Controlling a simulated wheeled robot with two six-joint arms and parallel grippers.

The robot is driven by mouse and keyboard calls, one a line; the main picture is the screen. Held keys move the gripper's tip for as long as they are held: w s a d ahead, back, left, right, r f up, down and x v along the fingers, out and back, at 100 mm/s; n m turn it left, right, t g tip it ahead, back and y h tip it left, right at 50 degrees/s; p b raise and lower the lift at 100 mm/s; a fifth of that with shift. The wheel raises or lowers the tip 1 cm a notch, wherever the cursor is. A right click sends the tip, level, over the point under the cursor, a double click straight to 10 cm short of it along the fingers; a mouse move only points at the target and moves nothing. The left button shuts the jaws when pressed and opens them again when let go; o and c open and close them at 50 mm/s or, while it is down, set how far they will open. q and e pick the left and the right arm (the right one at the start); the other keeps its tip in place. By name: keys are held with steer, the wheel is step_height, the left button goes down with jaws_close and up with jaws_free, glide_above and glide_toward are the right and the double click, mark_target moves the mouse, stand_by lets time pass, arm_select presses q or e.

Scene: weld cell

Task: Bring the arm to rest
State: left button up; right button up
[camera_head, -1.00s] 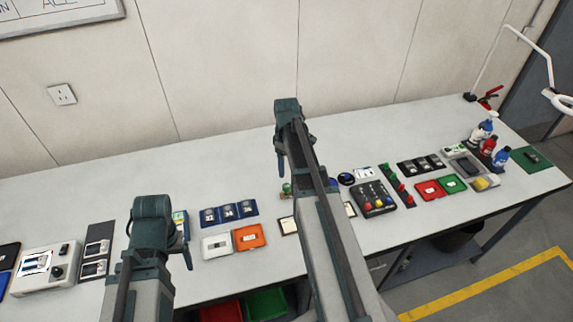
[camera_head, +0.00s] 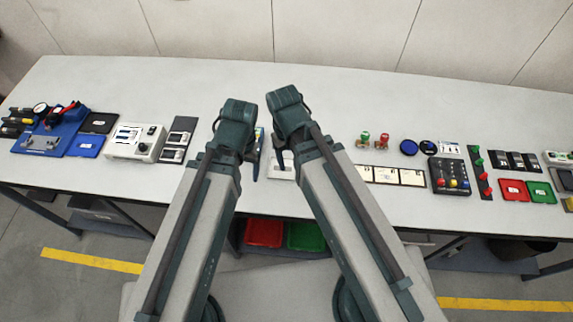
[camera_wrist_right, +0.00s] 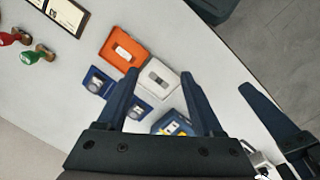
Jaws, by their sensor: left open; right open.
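My left gripper (camera_head: 252,160) is at the end of the arm coming in from the left in the head view, over the middle of the workbench (camera_head: 330,100). Its jaws are partly hidden by the wrist, and it is open. My right gripper (camera_head: 280,160) is close beside it, with a narrow gap between the two wrists. In the right wrist view the right gripper (camera_wrist_right: 161,95) has its two fingers spread with nothing held. Below and beyond them on the bench are an orange tray (camera_wrist_right: 124,49), a white tray (camera_wrist_right: 151,90) and blue trays.
A blue fixture (camera_head: 60,130) and a white device (camera_head: 135,142) stand to the left. Two stamps, label cards (camera_head: 385,174) and a dark button box (camera_head: 449,176) lie to the right. Red (camera_head: 264,233) and green bins sit under the bench. The bench's rear strip is clear.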

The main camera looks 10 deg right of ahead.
steer(key=shift+s+a, duration=1)
steer(key=shift+s, duration=0.2)
steer(key=shift+f, duration=0.1)
step_height(320, 180, down, 4)
steer(key=b, duration=0.4)
